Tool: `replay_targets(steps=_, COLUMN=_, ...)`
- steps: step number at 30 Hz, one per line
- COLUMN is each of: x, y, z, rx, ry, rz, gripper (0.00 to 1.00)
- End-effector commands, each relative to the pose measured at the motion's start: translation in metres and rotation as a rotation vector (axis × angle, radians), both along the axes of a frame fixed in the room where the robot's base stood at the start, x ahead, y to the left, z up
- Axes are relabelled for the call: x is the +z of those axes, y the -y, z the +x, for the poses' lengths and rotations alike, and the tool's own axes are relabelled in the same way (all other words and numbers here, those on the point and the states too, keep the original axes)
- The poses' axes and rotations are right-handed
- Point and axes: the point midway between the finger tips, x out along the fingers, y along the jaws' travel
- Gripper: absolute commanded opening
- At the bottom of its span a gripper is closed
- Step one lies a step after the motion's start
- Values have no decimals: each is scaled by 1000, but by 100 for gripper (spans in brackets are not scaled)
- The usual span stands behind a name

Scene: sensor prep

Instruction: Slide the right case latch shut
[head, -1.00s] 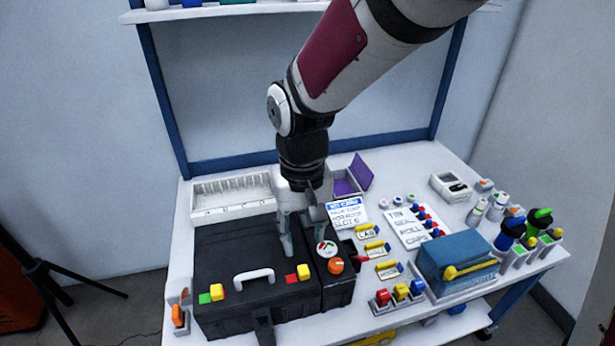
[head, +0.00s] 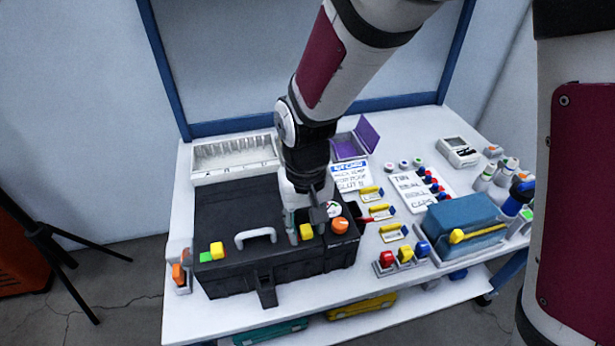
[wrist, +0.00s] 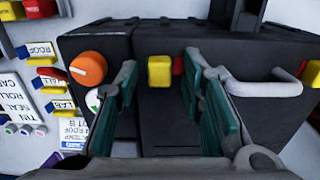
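The black case (head: 215,215) lies closed on the table, with a white handle (head: 255,236) on it. The right latch is a yellow block (head: 306,231); in the wrist view the latch (wrist: 159,70) has a red patch just to its right. The left latch (head: 217,250) is yellow with a green patch on its left. My gripper (head: 305,222) is low over the case at the right latch. In the wrist view my gripper (wrist: 170,105) is open, its teal fingers either side of the latch with gaps showing. Contact cannot be told.
An orange knob (head: 340,226) and a round dial (head: 333,209) sit close to the right of my gripper. The case handle is to the left. Yellow-marked labels, a row of coloured blocks (head: 405,254) and a blue box (head: 465,222) stand further right. A white tray (head: 206,176) is behind.

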Motion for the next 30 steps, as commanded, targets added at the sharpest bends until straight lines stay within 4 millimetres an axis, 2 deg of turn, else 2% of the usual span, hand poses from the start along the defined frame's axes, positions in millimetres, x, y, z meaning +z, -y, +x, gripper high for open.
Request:
replay_targets(steps=1, x=0, y=0, z=0, rx=0, ry=0, rz=0, gripper=20)
replay_targets(steps=3, x=0, y=0, z=0, rx=0, ry=0, rz=0, gripper=4)
replay_targets(steps=4, x=0, y=0, z=0, rx=0, ry=0, rz=0, gripper=0)
replay_targets(steps=11, x=0, y=-2, z=-1, rx=1, ry=0, rz=0, gripper=0)
replay_targets(steps=18, x=1, y=-26, z=-7, rx=1, ry=-1, rz=0, gripper=0)
replay_targets(steps=25, x=0, y=-27, z=-8, rx=1, ry=0, rz=2, gripper=0)
replay_targets(steps=26, x=0, y=-27, z=-8, rx=2, ry=0, rz=3, gripper=24)
replay_targets(steps=27, x=0, y=-27, z=-8, rx=2, ry=0, rz=3, gripper=34)
replay_targets(steps=28, x=0, y=-27, z=-8, rx=2, ry=0, rz=2, gripper=38)
replay_targets(steps=30, x=0, y=-27, z=-8, rx=2, ry=0, rz=2, gripper=38)
